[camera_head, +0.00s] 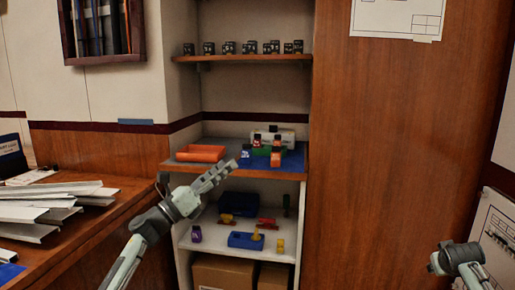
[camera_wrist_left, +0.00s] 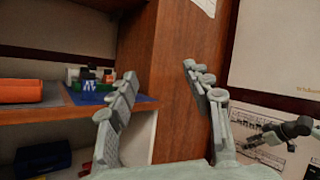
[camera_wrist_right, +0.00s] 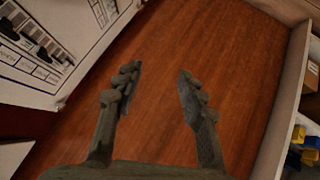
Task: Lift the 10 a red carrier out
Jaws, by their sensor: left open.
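A small red carrier with a dark top (camera_head: 276,157) stands among other carriers on the blue mat (camera_head: 294,161) of the middle shelf. Its label is too small to read. A second carrier with a red face (camera_head: 257,141) is just behind it to the left. My left gripper (camera_head: 229,168) is open and empty, in front of the shelf and left of the carriers. In the left wrist view its spread fingers (camera_wrist_left: 158,75) have only wood panel between them, with the carriers left of them. My right gripper (camera_wrist_right: 157,75) is open and empty, facing a wooden panel.
An orange tray (camera_head: 200,153) lies left of the carriers, near the shelf edge. A green block (camera_head: 265,151) and a blue carrier (camera_head: 245,157) stand close by. The lower shelf holds a blue tray (camera_head: 245,241) and loose parts. White channels (camera_head: 50,203) cover the left bench.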

